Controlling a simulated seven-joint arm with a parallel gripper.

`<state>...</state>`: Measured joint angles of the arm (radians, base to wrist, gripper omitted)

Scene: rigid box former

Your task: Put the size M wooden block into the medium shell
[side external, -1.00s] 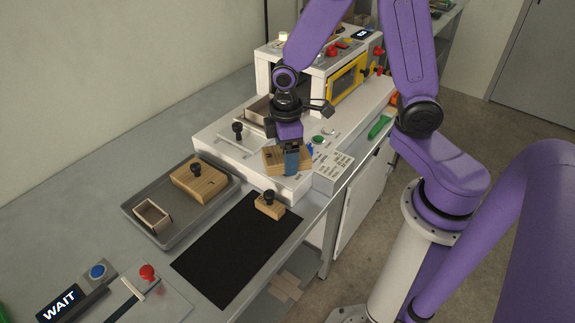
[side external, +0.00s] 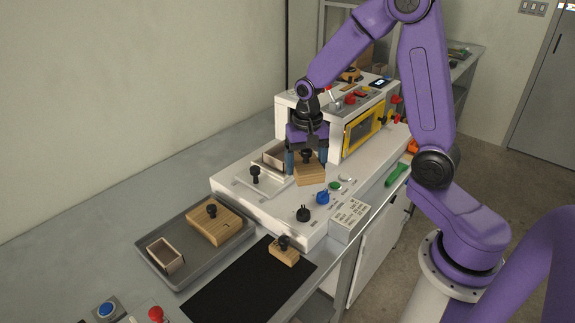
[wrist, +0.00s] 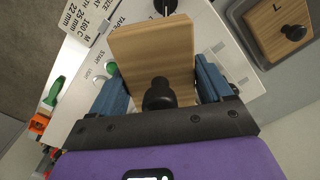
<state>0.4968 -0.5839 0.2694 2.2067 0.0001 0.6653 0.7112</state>
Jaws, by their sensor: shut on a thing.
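My gripper (side external: 307,160) is shut on a wooden block (side external: 311,174) with a black knob, above the white machine bed. In the wrist view the block (wrist: 152,50) sits between the blue fingers, its knob toward the gripper. No size letter is readable on it. An open-topped shell (side external: 270,159) stands on the bed, just left of and behind the gripper, partly hidden by it. The held block is beside this shell, not in it. A smaller open shell (side external: 164,256) stands in the grey tray.
The grey tray (side external: 182,275) also holds a block marked L (wrist: 294,32). A small knobbed block (side external: 285,252) lies on the black mat (side external: 235,290). A yellow-framed box (side external: 362,128) rises behind.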

